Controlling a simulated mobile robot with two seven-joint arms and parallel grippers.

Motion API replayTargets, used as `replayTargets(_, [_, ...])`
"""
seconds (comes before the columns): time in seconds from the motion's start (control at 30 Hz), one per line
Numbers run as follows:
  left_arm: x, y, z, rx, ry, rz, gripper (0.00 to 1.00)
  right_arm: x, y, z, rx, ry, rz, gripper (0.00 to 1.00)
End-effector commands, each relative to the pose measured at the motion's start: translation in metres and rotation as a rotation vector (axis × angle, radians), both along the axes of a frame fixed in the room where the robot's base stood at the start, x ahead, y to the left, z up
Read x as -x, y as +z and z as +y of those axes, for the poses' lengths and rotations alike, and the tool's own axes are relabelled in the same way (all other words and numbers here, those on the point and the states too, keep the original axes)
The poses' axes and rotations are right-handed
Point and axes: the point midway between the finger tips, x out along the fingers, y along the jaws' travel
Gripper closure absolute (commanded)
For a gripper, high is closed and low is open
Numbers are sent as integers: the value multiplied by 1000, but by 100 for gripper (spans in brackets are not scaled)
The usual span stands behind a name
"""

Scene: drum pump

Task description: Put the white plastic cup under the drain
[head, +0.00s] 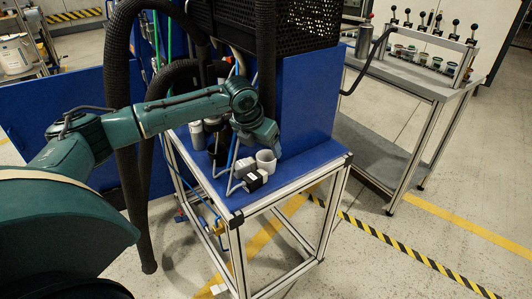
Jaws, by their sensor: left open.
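My left gripper (268,150) reaches down from above, right at this white piece. It is open; its fingertips are small and partly hidden, so I cannot tell whether they touch the cup. Another white rounded piece (243,166) lies just left of the cup. I cannot clearly make out the drain among the fittings. My right gripper is not in view.
Thick black hoses (120,120) hang at the left. A blue panel (308,100) rises behind the cup. A grey table with levers (405,75) stands at the right.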

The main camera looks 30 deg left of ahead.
Motion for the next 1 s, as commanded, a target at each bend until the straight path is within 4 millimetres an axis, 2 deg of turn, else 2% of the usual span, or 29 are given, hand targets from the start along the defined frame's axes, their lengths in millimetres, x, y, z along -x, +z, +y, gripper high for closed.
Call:
replayTargets(0.1, [10,25,1,1,-1,-2,27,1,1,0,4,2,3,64])
replayTargets(0.3, [20,50,1,1,0,-1,27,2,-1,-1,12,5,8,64])
replayTargets(0.5, [24,56,1,0,0,2,27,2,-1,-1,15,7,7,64])
replayTargets(0.67, [24,50,-5,12,7,0,27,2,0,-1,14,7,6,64])
replayTargets(0.77, [24,29,-27,66,53,-5,27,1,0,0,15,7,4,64])
replayTargets(0.87, [29,-10,-73,199,158,-13,27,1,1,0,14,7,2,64])
replayTargets(1.0, [54,-65,-152,499,406,1,27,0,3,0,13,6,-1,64])
